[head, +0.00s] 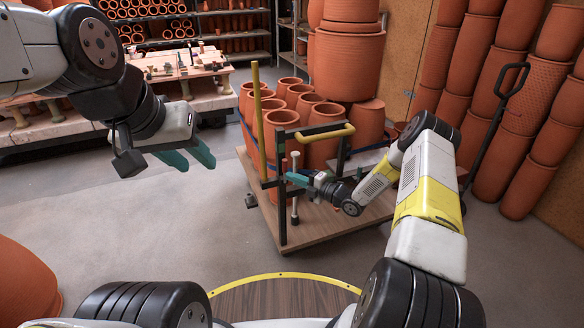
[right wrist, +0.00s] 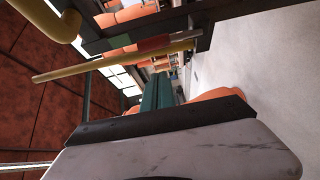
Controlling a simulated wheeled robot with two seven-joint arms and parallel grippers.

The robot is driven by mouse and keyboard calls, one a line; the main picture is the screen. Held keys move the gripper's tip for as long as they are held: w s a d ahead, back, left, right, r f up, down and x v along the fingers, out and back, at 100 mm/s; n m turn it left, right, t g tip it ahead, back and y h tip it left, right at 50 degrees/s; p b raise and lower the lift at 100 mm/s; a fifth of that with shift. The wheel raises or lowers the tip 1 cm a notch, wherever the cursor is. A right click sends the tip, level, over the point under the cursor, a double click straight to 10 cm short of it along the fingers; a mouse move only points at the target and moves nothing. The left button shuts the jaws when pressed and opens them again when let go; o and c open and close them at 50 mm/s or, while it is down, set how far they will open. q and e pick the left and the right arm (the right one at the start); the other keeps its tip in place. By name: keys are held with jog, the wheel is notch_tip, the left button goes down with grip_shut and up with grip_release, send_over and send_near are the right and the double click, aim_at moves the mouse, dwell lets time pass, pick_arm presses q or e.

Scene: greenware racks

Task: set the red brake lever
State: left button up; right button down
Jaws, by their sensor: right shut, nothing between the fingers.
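A pale upright post (head: 295,211) with a light top stands at the near end of the cart, beside its dark frame; I cannot tell whether it is the brake lever. No clearly red lever shows in the head view. In the right wrist view a short red piece (right wrist: 153,43) shows along the yellow rod; its link to the lever is unclear. My right gripper (head: 296,179) has its teal fingers at the post, shut and empty; contact cannot be told. Its fingers also show in the right wrist view (right wrist: 157,92). My left gripper (head: 196,154) is open and empty, over bare floor.
The wooden cart (head: 318,233) carries several terracotta pots and has a yellow handle (head: 325,132) and a tall yellow pole (head: 257,110). Stacked pots line the right wall, near a black handle (head: 512,80). A workbench (head: 75,122) stands back left.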

jog(key=v, duration=0.9)
jog(key=w+d+r+m+h, duration=0.3)
jog(key=r+h, duration=0.1)
jog(key=r, duration=0.3)
jog(key=w+d+r+m+h, duration=0.3)
jog(key=r+h, duration=0.1)
jog(key=r, duration=0.3)
jog(key=s+d+r+m+h, duration=0.1)
jog(key=s+r+m+h, duration=0.2)
jog(key=r, duration=0.4)
jog(key=s+d+r+m+h, duration=0.2)
jog(key=s+r+m, duration=0.1)
jog(key=r+m, duration=0.25)
jog(key=s+a+r+m+g+h, duration=0.1)
jog(key=s+r+m, duration=0.3)
jog(key=s, duration=0.4)
jog(key=s+r+m+g, duration=0.1)
jog(key=s+r+m, duration=0.25)
jog(key=s, duration=0.35)
jog(key=s+a+m+g+y, duration=0.1)
jog(key=s+a+m, duration=0.1)
jog(key=s, duration=0.7)
jog(key=s+a+m+g+y, duration=0.1)
jog(key=s+a+m, duration=0.2)
jog(key=s, duration=0.6)
jog(key=shift+s+a+r+m+g, duration=0.2)
jog(key=shift+a+r+m+g, duration=0.15)
jog(key=shift+a, duration=0.4)
